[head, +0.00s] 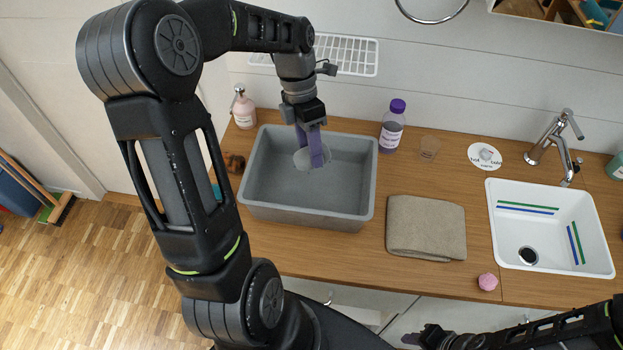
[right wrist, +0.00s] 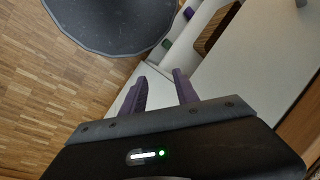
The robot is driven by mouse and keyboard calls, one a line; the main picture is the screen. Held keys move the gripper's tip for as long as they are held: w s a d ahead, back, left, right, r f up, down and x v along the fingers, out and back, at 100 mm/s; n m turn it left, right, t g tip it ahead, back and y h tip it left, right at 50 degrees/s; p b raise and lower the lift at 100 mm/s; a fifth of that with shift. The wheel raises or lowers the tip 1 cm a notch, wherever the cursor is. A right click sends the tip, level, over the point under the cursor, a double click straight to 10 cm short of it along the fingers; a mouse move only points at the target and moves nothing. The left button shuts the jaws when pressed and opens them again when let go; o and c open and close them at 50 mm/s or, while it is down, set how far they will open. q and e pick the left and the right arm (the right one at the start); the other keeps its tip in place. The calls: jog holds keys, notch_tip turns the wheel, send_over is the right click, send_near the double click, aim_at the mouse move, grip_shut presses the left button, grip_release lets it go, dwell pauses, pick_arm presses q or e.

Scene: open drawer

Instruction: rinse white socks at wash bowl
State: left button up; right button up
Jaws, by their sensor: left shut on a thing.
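The grey wash bowl (head: 345,212) stands on the wooden counter.
A pink soap bottle (head: 244,110) stands left of the bowl; a purple-capped bottle (head: 392,127) and a clear glass (head: 429,149) stand right. A folded beige towel (head: 426,228) lies between the bowl and the white sink (head: 510,250). A pink ball (head: 487,282) lies near the front edge.

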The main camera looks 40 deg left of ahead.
pick_arm(q)
jog(key=shift+r, duration=1.25)
dwell(1.4)
jog(key=shift+r, duration=2.05)
jog(key=shift+f, duration=0.1)
